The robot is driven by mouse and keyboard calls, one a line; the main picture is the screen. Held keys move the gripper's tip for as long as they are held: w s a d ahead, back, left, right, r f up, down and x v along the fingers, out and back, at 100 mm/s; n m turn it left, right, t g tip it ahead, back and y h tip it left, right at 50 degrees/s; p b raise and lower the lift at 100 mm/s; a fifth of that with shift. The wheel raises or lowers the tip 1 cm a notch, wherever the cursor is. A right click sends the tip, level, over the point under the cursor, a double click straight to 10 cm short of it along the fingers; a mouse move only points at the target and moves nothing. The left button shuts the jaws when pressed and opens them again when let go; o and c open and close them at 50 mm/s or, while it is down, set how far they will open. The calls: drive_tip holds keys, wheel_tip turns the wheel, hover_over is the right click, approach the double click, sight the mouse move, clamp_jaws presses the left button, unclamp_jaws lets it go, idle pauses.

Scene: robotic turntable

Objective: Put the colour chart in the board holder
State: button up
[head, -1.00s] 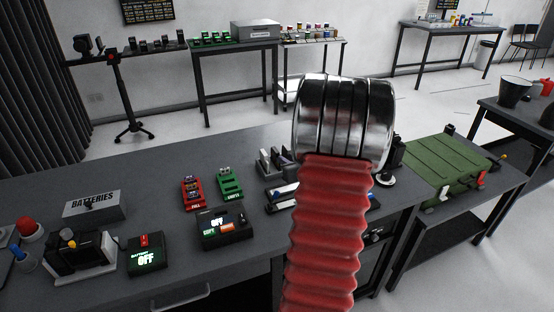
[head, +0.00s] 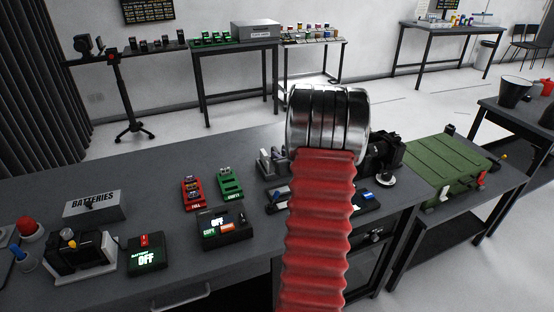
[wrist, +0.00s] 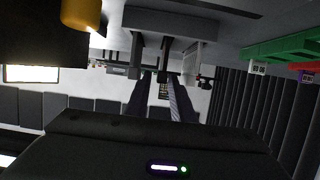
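In the wrist view, which looks upside down, the two dark fingers of my gripper (wrist: 162,98) stand apart, with a gap and the far background between them. I see nothing held. In the head view my red, ridged arm with its metal end hides the gripper. A grey piece with upright parts (head: 268,161) stands on the bench just left of the arm; it may be the board holder. A similar grey base with posts (wrist: 190,25) shows at the top of the wrist view, beyond the fingers. I cannot make out the colour chart; part of the bench is hidden behind my arm.
The bench carries a red tray (head: 194,192), a green tray (head: 230,183), a display box (head: 225,229), a batteries box (head: 94,204) and a battery unit (head: 147,256). A black camera-like device (head: 386,155) and a green slatted platform (head: 448,168) lie right.

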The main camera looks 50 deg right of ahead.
drive_tip(key=shift+x, duration=2.3)
drive_tip(key=shift+a, duration=0.1)
drive_tip(key=shift+c, duration=0.2)
clamp_jaws()
